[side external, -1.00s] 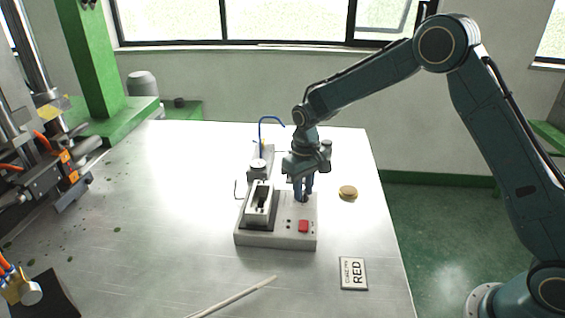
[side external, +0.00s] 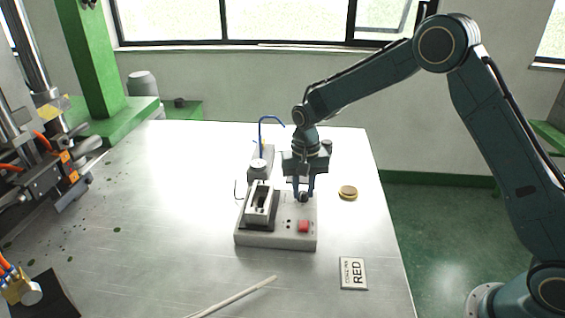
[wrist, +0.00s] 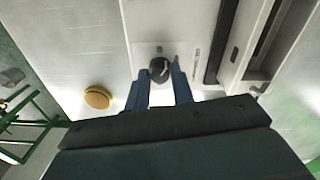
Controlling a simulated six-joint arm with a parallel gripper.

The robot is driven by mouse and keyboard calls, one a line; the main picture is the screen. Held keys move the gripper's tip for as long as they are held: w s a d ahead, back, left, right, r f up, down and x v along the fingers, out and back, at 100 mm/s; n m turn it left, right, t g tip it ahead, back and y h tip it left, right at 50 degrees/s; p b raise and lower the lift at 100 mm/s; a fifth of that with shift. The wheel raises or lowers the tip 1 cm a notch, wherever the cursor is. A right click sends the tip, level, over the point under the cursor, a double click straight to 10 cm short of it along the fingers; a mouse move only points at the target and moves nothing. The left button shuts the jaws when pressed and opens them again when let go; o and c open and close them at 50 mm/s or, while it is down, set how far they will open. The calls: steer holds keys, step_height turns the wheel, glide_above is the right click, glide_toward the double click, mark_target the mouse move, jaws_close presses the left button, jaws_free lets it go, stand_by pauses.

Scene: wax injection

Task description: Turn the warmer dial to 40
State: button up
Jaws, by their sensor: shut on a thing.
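The warmer dial (side external: 303,197) is a small dark round knob on top of the grey warmer unit (side external: 262,240). In the wrist view the dial (wrist: 159,69) shows a light pointer mark on its black top; its scale numbers are too small to read. My gripper (side external: 303,194) points down over the dial, with one blue finger on each side of it. In the wrist view my gripper (wrist: 158,75) has its fingertips beside the dial, shut on it. The dial stays seated on the unit's panel.
A red switch (side external: 303,226) sits on the unit in front of the dial. A metal block (side external: 261,203) stands left of it. A round tan-topped tin (side external: 348,192) lies to the right, a RED card (side external: 353,273) at front right, and a pale rod (side external: 235,296) in front.

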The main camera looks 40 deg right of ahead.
mark_target(303, 192)
steer(key=m, duration=0.5)
stand_by(0.4)
steer(key=o, duration=1)
steer(key=shift+r, duration=0.1)
step_height(303, 192, up, 14)
stand_by(0.4)
